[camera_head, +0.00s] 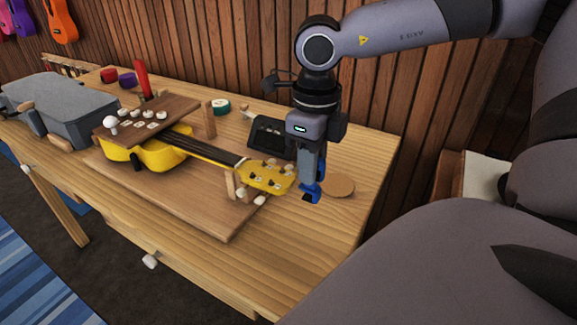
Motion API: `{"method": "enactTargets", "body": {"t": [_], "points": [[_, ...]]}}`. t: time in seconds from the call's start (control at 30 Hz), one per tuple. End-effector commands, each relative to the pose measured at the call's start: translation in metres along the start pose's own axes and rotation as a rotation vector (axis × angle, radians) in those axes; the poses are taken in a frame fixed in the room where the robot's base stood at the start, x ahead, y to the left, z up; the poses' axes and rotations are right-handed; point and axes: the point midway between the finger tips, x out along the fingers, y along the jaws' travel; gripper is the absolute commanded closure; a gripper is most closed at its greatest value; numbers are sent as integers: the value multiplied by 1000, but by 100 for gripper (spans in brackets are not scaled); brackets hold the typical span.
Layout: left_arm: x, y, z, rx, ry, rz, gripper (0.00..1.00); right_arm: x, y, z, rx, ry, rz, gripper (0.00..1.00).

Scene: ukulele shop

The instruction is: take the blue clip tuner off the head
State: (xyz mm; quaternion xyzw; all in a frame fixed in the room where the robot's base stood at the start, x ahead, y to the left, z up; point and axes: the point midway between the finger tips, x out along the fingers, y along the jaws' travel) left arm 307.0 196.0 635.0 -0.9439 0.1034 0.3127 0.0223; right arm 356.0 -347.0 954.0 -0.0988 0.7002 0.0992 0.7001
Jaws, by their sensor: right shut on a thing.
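The yellow ukulele (150,153) lies on a brown wooden board on the workbench. Its head (268,178) points right and rests near a small wooden support. The blue clip tuner (312,192) is at the right end of the head, between the fingertips of my right gripper (311,186). My right gripper points down and is shut on the tuner. I cannot tell whether the tuner still touches the head. My left gripper is not in view.
A dark box (268,138) stands just behind the head. A round cork disc (337,187) lies right of the gripper. A green tape roll (220,106) and a grey case (62,100) are further left. The bench front right is clear.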

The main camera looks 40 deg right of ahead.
Motion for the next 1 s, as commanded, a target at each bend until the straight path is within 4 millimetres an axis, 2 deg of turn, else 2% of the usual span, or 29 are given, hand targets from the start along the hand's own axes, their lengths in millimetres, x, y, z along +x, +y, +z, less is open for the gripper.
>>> {"method": "enactTargets", "body": {"t": [0.47, 1.0], "points": [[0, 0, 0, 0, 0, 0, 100, -1, 0, -2, 0, -1, 0, 100], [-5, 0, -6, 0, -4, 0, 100, -16, 0, -2, 0, 0, -1, 100]]}}
